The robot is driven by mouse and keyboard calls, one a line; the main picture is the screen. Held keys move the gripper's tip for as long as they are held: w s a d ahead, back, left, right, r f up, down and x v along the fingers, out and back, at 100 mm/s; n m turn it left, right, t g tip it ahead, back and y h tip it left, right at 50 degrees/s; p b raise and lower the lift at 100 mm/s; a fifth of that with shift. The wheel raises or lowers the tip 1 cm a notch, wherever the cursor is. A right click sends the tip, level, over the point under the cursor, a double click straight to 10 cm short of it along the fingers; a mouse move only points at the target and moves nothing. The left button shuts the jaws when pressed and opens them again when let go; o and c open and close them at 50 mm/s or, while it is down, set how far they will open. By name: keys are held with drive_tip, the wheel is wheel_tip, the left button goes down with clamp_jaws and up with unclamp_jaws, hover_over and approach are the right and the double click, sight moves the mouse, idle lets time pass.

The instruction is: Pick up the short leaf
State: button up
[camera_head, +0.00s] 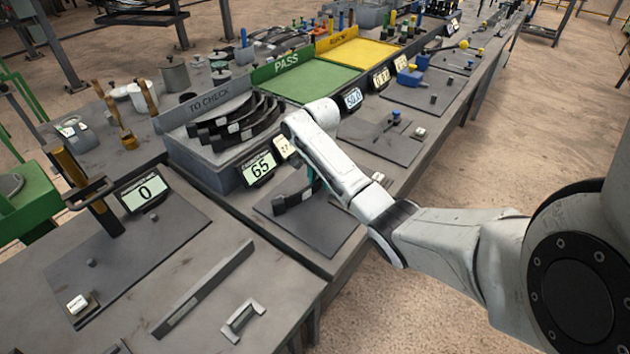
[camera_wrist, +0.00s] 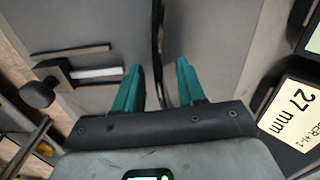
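Several dark curved leaves (camera_head: 238,122) lie in the grey TO CHECK tray (camera_head: 190,152) in the head view. I cannot tell which is the short leaf. My gripper (camera_head: 312,182) points down over the dark plate (camera_head: 325,232) in front of that tray, mostly hidden by my arm. In the wrist view its two teal fingers (camera_wrist: 158,66) are apart. A narrow dark strip (camera_wrist: 158,30) runs between them, with space on either side.
A dark clamp-like fixture with a knob (camera_wrist: 40,92) is beside the fingers. A display reading 65 (camera_head: 259,168) and a 27 mm card (camera_wrist: 292,110) stand close by. The green PASS tray (camera_head: 310,80) and yellow tray (camera_head: 360,52) lie beyond. Another plate (camera_head: 375,138) is to the right.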

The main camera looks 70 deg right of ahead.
drive_tip(key=shift+c, duration=0.4)
clamp_jaws()
drive_tip(key=shift+r, duration=0.15)
